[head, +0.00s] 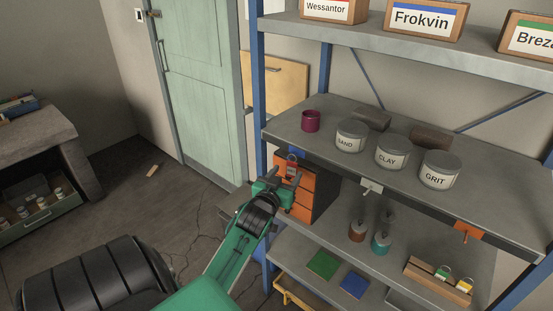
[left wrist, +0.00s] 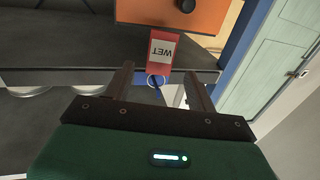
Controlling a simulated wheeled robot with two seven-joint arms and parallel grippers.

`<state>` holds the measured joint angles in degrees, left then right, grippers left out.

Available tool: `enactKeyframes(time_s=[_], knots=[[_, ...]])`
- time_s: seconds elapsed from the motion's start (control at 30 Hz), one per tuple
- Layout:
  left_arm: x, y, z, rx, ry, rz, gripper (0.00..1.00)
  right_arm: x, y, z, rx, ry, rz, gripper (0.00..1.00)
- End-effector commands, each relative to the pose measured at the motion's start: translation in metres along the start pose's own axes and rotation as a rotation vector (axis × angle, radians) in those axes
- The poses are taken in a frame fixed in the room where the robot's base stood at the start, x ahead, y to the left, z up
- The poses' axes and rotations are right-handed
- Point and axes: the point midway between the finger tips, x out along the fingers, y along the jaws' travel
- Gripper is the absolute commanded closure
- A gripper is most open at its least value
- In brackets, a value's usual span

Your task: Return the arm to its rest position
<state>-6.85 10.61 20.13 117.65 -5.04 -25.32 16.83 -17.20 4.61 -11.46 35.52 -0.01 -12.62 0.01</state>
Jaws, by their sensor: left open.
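My left arm (head: 232,255) reaches from the bottom of the head view toward the shelf. Its green gripper (head: 285,175) is near the shelf's front edge, in front of the orange drawers (head: 300,192). In the left wrist view the gripper (left wrist: 158,70) has its two dark fingers apart. A red tag with a white "WET" label (left wrist: 164,50) and a pale loop shows between and past the fingertips. The tag also shows in the head view (head: 291,162), under a blue plate on the shelf edge. The fingers do not grip it. My right gripper is out of view.
A maroon cup (head: 311,121) and cans marked SAND (head: 351,137), CLAY (head: 392,152) and GRIT (head: 440,169) stand on the middle shelf. A blue upright (head: 257,85) is close to the gripper. Open floor (head: 150,195) lies to the left.

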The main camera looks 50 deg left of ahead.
Motion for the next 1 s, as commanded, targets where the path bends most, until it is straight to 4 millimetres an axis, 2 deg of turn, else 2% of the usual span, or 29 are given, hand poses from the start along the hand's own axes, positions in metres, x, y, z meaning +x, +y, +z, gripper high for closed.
enactKeyframes(time_s=[0.1,0.3,0.5,0.77,0.87,0.97,1.0], knots=[[-0.026,0.000,0.004,-0.001,-0.001,0.001,0.43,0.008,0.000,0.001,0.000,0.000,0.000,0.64],[-0.056,0.000,0.002,0.000,-0.001,0.000,0.43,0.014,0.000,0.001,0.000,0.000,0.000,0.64],[-0.069,0.000,0.001,0.000,0.000,0.000,0.43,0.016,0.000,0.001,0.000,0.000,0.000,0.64],[-0.070,0.000,0.001,0.000,-0.002,0.001,0.43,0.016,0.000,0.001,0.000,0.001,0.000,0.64],[-0.066,0.003,0.016,0.001,-0.028,0.005,0.43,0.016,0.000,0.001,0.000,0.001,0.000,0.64],[-0.059,0.009,0.057,0.007,-0.096,0.019,0.43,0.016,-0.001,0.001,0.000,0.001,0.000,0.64],[-0.056,0.013,0.080,0.011,-0.135,0.027,0.43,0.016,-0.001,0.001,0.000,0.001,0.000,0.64]])
